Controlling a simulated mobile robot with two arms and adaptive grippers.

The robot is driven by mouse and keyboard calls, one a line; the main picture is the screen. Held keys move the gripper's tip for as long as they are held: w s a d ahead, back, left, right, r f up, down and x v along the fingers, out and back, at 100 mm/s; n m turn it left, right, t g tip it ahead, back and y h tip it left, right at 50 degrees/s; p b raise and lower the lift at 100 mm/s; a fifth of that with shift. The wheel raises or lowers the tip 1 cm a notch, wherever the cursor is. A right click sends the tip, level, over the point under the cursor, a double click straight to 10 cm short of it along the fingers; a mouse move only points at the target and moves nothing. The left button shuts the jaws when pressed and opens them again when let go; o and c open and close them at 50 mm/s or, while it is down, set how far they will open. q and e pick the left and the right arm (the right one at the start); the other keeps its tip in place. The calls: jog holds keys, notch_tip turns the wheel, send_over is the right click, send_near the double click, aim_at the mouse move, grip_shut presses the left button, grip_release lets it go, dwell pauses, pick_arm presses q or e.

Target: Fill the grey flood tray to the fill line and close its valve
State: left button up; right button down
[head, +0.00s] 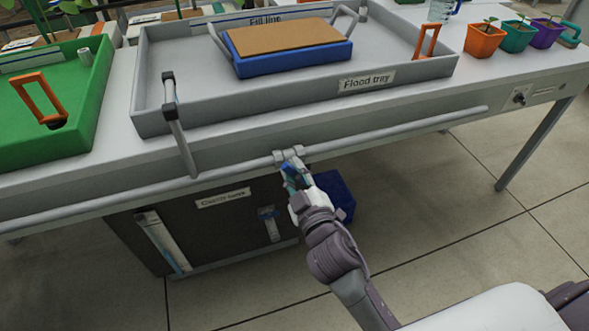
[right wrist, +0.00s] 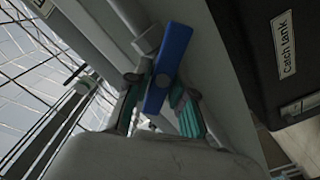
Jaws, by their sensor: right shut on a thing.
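The grey flood tray (head: 300,97) sits on the bench, with its "Flood tray" label on the front wall. A "Fill line" label (head: 265,20) shows at its back wall, partly hidden by a blue tray (head: 290,62) with a brown top. I cannot make out a water level. A pipe runs along the bench front with a valve fitting (head: 288,154). My right gripper (head: 294,175) is at this valve, its fingers closed around the blue lever (right wrist: 168,68), which stands at an angle to the pipe in the right wrist view. My left gripper is not in view.
A green tray (head: 80,120) with an orange handle stands at the left. Potted seedlings (head: 485,40) stand at the back right. Under the bench are the dark catch tank (head: 215,235) and a blue box (head: 335,190). The floor at the right is clear.

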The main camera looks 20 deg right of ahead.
jog(key=c, duration=1.1)
grip_release()
jog(key=s, duration=1.2)
jog(key=shift+d, duration=0.15)
